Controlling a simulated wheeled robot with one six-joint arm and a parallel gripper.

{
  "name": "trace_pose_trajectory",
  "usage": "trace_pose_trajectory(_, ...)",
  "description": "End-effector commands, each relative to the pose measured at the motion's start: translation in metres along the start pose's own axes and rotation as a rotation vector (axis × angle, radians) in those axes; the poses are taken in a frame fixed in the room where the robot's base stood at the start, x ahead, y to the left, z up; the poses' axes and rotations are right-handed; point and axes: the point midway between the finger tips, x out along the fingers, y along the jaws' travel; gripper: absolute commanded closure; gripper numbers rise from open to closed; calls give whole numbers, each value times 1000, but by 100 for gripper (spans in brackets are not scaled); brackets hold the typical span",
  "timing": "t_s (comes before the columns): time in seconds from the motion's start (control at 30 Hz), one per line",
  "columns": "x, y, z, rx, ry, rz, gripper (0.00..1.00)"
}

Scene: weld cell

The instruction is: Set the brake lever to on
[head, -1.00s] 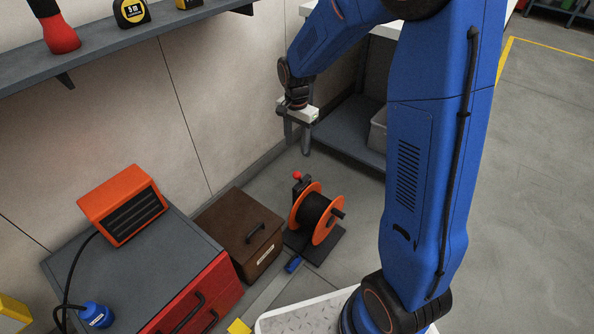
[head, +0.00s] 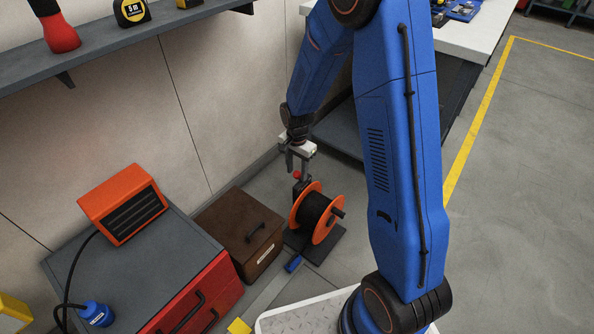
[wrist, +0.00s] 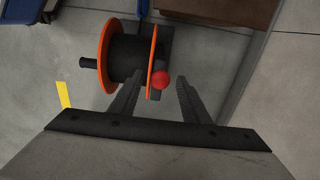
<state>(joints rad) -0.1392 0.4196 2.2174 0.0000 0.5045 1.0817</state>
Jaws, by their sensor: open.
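The cable reel (head: 316,213) has orange flanges and a dark drum and stands on a dark base on the floor. The brake lever, with its red ball knob (head: 297,175), is at the reel's back left. My gripper (head: 298,166) is open and points down above the knob. In the wrist view the red knob (wrist: 161,80) shows between the two fingertips, close to the reel's orange flange (wrist: 153,62). I cannot tell how far below the fingertips it is. The lever's shaft is mostly hidden, and its setting cannot be read.
A brown box (head: 240,232) stands left of the reel, beside a red and grey cabinet (head: 190,280) carrying an orange heater-like unit (head: 122,205). A blue-handled item (head: 293,264) is at the reel base's front. The wall is behind; a white-topped bench (head: 470,40) is at right.

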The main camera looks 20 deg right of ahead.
Motion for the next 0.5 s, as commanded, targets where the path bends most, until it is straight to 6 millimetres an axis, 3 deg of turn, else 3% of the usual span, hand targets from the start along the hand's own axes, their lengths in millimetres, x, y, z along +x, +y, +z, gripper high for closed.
trace_pose_trajectory(0.27,1,0,0,0,0,0,57)
trace_pose_trajectory(0.43,1,0,0,0,0,0,96)
trace_pose_trajectory(0.5,1,0,0,0,0,0,100)
